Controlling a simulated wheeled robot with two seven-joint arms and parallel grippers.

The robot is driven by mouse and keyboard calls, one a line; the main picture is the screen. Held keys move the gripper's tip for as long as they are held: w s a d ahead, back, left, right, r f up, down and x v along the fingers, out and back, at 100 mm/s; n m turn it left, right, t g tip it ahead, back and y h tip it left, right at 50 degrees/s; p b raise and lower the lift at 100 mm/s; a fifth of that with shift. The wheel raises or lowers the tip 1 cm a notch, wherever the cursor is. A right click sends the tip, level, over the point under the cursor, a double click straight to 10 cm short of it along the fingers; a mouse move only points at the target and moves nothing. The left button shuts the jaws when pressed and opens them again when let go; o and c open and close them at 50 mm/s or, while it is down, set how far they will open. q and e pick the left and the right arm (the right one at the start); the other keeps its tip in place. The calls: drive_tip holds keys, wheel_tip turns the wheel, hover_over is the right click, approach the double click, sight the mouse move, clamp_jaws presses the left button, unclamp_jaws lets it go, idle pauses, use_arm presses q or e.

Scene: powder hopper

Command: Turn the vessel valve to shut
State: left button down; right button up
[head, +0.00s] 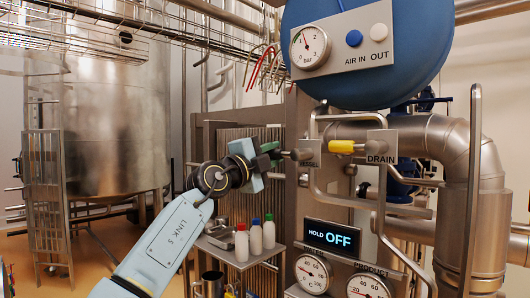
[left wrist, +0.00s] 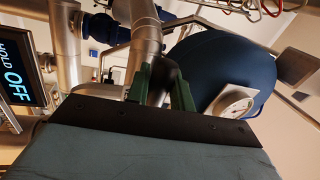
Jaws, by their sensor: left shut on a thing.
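The vessel valve (head: 309,158) sits on the panel under a plate reading VESSEL, its metal stem pointing left. My left gripper (head: 272,151) reaches it from the left and is shut on its handle. In the left wrist view, a dark handle (left wrist: 164,80) shows between the green fingers of my left gripper (left wrist: 162,92). The fingers and the gripper body hide most of the handle in the head view, so its exact angle is hard to tell. My right gripper is not in view.
The drain valve (head: 346,146) with a yellow handle is just right. A blue vessel (head: 420,60) with a pressure gauge (head: 310,47) hangs above. A display (head: 331,236) reads HOLD OFF. Bent metal rails stand right of the valve. Bottles (head: 255,238) stand on a shelf below.

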use_arm(q)
drive_tip(key=shift+w+d+f, duration=0.1)
drive_tip(key=shift+w+f, duration=0.1)
drive_tip(key=shift+f, duration=0.7)
drive_tip(key=c, duration=1.6)
unclamp_jaws()
drive_tip(key=shift+o, duration=1.4)
drive_tip(key=shift+s+r, duration=0.1)
drive_tip(key=shift+s, duration=0.05)
drive_tip(key=shift+r, duration=0.1)
drive_tip(key=shift+r, duration=0.15)
drive_tip(key=shift+s+a, duration=0.1)
drive_tip(key=shift+a, duration=0.15)
drive_tip(key=shift+b+v, duration=2.25)
drive_tip(key=shift+v, duration=4.35)
